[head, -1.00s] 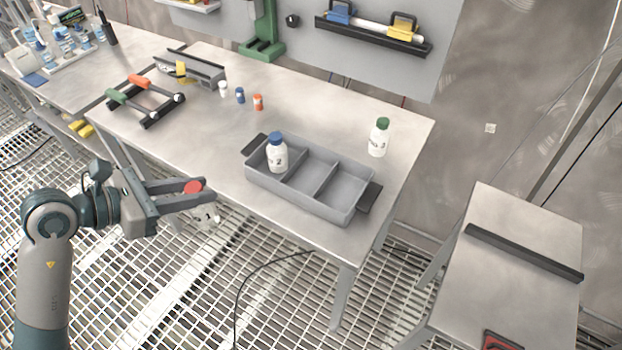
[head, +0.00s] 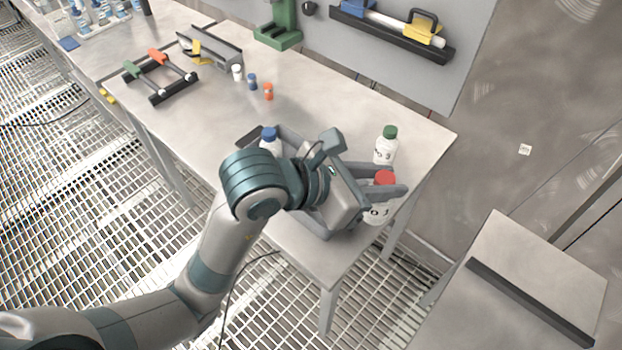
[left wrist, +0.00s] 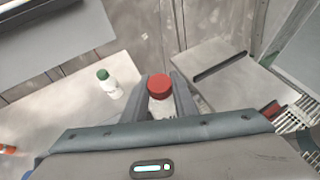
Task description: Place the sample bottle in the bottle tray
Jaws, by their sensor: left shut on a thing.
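My left gripper (head: 384,189) is shut on a white bottle with a red cap (head: 378,214). The red-capped bottle also shows between the fingers in the left wrist view (left wrist: 160,88). My arm hides most of the tray. A blue-capped white bottle (head: 268,141) stands in the tray's left part. A green-capped white bottle (head: 385,148) stands on the table behind the tray. My right gripper is not in view.
A rack with green and orange handles (head: 160,75) is at the left. A lower steel table (head: 540,265) with a black bar stands at the right, across a gap.

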